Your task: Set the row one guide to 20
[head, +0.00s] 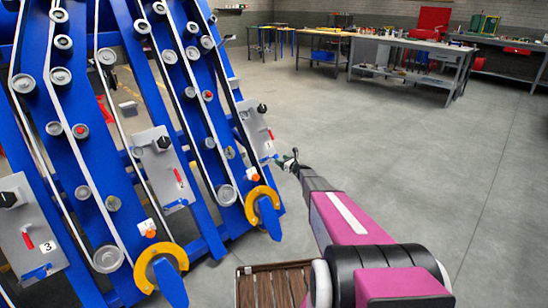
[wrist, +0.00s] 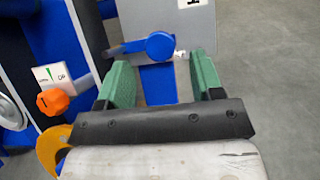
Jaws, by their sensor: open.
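The row one plate (head: 255,128) is a grey panel marked 1, with a black knob at the top and a red handle below. In the wrist view the plate (wrist: 205,28) shows at the top, with part of a dark mark on a white label. A blue round knob (wrist: 160,45) sits at its lower edge, with a small pale piece beside it. No scale reading is legible. My gripper (head: 288,160) is beside the plate's lower right. In the wrist view my gripper (wrist: 161,68) is open, its green fingers either side of the blue knob and apparently not touching it.
An orange knob (wrist: 53,101) with a white label is left of my fingers. Plates for rows two (head: 158,165) and three (head: 30,225) stand on the blue chassis (head: 90,150). A slatted wooden crate (head: 275,285) is below my arm. Open floor (head: 420,170) lies to the right.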

